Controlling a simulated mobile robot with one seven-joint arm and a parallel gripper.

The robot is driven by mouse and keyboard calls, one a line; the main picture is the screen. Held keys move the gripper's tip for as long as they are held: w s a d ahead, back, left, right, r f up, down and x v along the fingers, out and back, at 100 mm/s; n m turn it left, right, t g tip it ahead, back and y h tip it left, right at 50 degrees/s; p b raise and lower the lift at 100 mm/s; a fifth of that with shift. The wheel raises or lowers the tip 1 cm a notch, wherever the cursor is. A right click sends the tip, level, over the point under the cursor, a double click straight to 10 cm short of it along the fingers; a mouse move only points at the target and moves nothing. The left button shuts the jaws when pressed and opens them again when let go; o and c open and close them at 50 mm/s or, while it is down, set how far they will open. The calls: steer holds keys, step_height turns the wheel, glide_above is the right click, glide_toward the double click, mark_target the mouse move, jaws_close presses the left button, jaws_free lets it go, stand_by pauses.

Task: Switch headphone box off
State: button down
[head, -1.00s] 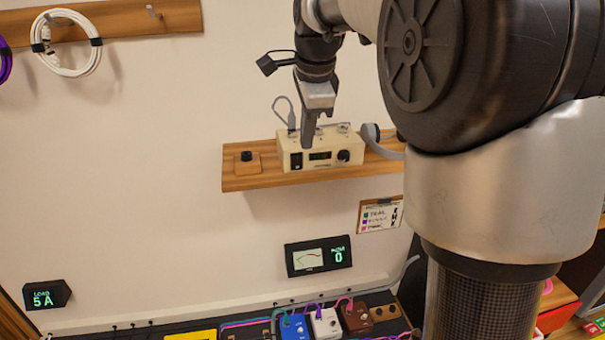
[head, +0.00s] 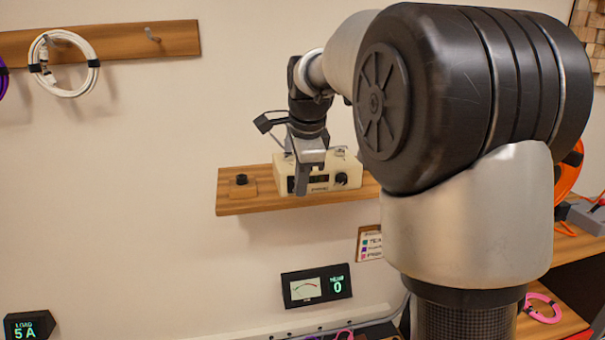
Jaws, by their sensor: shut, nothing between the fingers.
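The headphone box (head: 348,167) is a cream unit on a wooden wall shelf. Its front has a dark display and a round black knob (head: 341,178) at the right. A dark switch (head: 291,184) at its left front shows partly beside my gripper. My gripper (head: 301,190) points down in front of the box's left front and is shut and empty. It covers part of the display. I cannot tell whether the fingertips touch the box.
The shelf (head: 240,207) also holds a small wooden block with a black knob (head: 241,180) at the left. Below hang a meter panel reading 0 (head: 317,286) and a "LOAD 5 A" display (head: 29,326). A white cable coil (head: 64,64) hangs upper left. The wall left of the shelf is clear.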

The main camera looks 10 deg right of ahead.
steer(key=shift+w+f, duration=0.4)
steer(key=shift+w, duration=0.4)
steer(key=shift+w+f, duration=0.45)
steer(key=shift+w, duration=0.3)
steer(key=shift+w+f, duration=0.4)
steer(key=shift+w, duration=0.4)
steer(key=shift+w+f, duration=0.15)
steer(key=shift+w, duration=0.05)
steer(key=shift+p, duration=0.35)
